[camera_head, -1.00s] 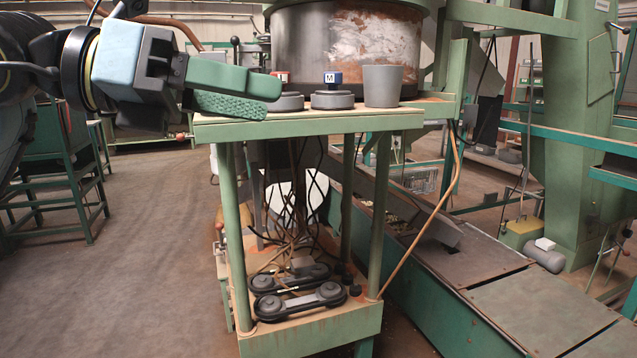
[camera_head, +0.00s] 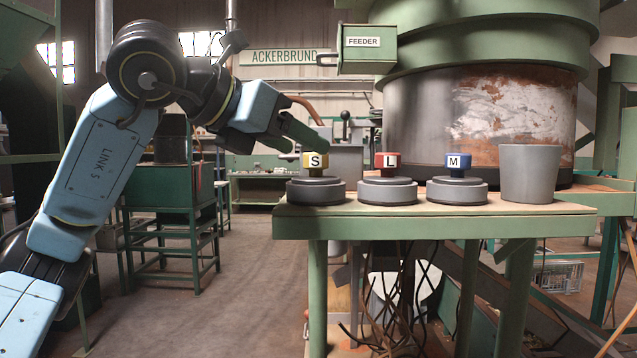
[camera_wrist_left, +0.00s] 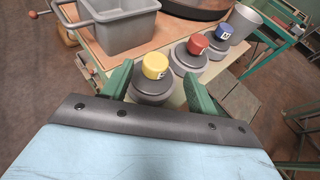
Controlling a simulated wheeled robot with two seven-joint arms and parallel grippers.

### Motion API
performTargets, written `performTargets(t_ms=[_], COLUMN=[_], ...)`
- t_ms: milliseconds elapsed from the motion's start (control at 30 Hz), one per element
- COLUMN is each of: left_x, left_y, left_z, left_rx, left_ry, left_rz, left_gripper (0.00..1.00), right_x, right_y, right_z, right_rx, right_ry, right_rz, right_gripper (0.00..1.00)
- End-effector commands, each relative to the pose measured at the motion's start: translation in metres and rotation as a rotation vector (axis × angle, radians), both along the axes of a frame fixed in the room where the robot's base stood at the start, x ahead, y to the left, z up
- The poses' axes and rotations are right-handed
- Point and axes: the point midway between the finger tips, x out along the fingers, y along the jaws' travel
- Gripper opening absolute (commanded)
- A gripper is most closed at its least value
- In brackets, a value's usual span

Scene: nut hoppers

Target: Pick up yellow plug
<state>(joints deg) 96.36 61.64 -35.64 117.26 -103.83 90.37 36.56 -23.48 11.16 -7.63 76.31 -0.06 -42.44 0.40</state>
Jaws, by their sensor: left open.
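The yellow plug (camera_head: 315,160), marked S, stands on a round grey base (camera_head: 316,190) at the left end of the green table. In the left wrist view the yellow plug (camera_wrist_left: 155,66) lies between the two green fingers, a little beyond their tips. My left gripper (camera_head: 318,146) comes in from the left at the plug's upper left. In the left wrist view my left gripper (camera_wrist_left: 160,82) is open and empty. My right gripper is not in view.
A red plug (camera_head: 386,160) marked L and a blue plug (camera_head: 459,165) marked M stand on similar bases to the right. A grey cup (camera_head: 530,173) is at the right. A grey bin (camera_wrist_left: 122,26) is near the yellow plug. A large drum (camera_head: 480,120) stands behind.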

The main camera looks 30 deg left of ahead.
Motion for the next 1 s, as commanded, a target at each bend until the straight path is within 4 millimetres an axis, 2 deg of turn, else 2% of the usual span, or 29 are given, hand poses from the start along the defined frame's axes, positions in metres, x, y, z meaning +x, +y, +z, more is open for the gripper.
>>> performTargets(t_ms=[100, 267, 467, 600, 867, 1000], left_x=[0.013, 0.022, 0.048, 0.061, 0.064, 0.064], left_y=[-0.003, -0.005, -0.005, -0.009, -0.010, -0.010], left_z=[-0.006, -0.010, -0.026, -0.030, -0.031, -0.031], left_rx=[0.001, 0.000, 0.000, 0.000, 0.001, 0.001], left_ry=[0.000, -0.001, 0.001, -0.001, -0.002, -0.002], left_rz=[-0.001, -0.001, -0.001, -0.004, -0.003, -0.003], left_gripper=[0.59, 0.59, 0.59, 0.59, 0.59, 0.43], right_x=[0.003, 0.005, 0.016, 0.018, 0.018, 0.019], right_y=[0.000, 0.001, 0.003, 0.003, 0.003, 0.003], right_z=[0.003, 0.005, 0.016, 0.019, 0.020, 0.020], right_rx=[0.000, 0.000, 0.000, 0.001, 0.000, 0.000], right_ry=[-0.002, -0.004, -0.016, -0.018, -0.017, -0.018], right_rz=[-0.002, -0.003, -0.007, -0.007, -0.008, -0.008], right_gripper=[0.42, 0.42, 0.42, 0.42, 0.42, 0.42])
